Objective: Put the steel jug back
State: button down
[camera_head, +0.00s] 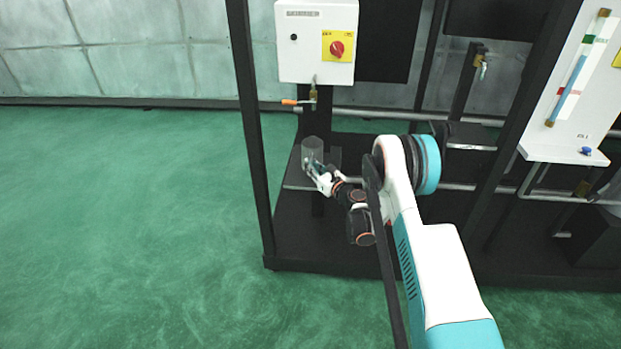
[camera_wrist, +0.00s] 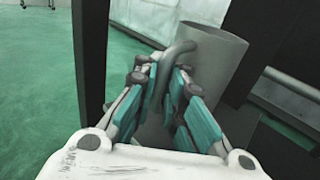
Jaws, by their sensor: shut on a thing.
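The steel jug (camera_head: 312,148) is a plain grey cylinder under the wall valve in the head view. In the wrist view the jug (camera_wrist: 213,62) stands nearly upright, with its bent handle toward me. My gripper (camera_head: 317,169) is shut on the handle, which passes between the teal finger pads in the wrist view (camera_wrist: 165,88). The jug's lower part is partly hidden by the fingers. I cannot tell whether its base touches the ledge below.
A valve with an orange lever (camera_head: 292,102) is above the jug, under a white box with a red switch (camera_head: 336,47). A black frame post (camera_head: 252,130) stands left of the jug. Pipes run behind at right. Open green floor (camera_head: 120,220) lies at left.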

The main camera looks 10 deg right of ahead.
jog(key=shift+f+b, duration=0.7)
jog(key=shift+f, duration=1.3)
jog(key=shift+f, duration=0.1)
jog(key=c, duration=1.7)
grip_release()
